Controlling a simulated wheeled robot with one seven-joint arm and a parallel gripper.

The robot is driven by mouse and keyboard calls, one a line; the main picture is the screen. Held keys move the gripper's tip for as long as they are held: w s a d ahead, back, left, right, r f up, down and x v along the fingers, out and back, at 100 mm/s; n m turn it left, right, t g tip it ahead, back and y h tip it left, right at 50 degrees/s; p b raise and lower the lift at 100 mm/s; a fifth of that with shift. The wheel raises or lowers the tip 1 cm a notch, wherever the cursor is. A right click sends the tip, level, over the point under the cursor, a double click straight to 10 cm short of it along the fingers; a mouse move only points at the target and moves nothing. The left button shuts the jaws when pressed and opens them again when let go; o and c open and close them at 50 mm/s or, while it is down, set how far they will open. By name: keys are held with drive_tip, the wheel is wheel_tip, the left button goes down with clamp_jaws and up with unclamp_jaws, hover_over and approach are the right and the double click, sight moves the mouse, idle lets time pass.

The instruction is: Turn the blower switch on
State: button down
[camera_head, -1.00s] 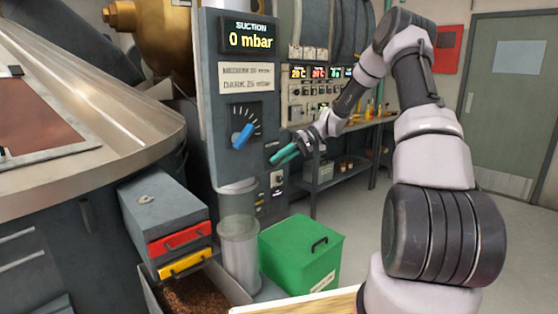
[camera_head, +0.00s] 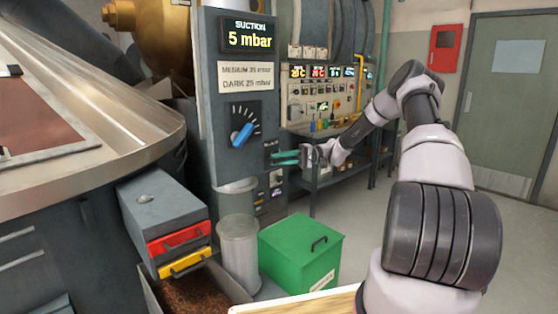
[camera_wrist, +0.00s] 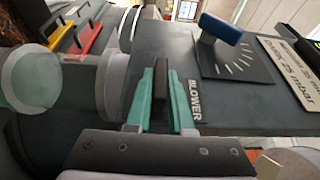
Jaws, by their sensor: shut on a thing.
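The grey control column (camera_head: 228,172) stands in the middle of the head view. The blower switch, a small dark lever (camera_wrist: 160,82), sticks out from it beside the white BLOWER label (camera_wrist: 193,99) in the wrist view. My gripper (camera_head: 274,158) reaches the column from the right, below and right of the blue knob. Its teal fingers also show in the wrist view (camera_wrist: 160,75), one on each side of the dark lever, and they are shut on it. The fingers hide the switch in the head view. The suction display (camera_head: 248,36) reads 5 mbar.
The blue dial knob (camera_head: 243,134) is just above my gripper; it also shows in the wrist view (camera_wrist: 220,28). A grey cylinder (camera_head: 238,250), a green box (camera_head: 300,252) and red and yellow drawers (camera_head: 180,240) stand below. A shelf with instruments (camera_head: 345,165) is behind my arm.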

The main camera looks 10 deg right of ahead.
drive_tip(key=shift+w+r, duration=0.15)
drive_tip(key=shift+w, duration=0.05)
drive_tip(key=c, duration=0.8)
unclamp_jaws()
drive_tip(key=shift+d, duration=0.1)
drive_tip(key=shift+s, duration=0.1)
drive_tip(key=shift+d, duration=0.45)
drive_tip(key=w+d, duration=0.1)
drive_tip(key=d, duration=0.8)
drive_tip(key=shift+w+d, duration=0.15)
drive_tip(key=shift+d, duration=0.25)
drive_tip(key=shift+o, duration=0.3)
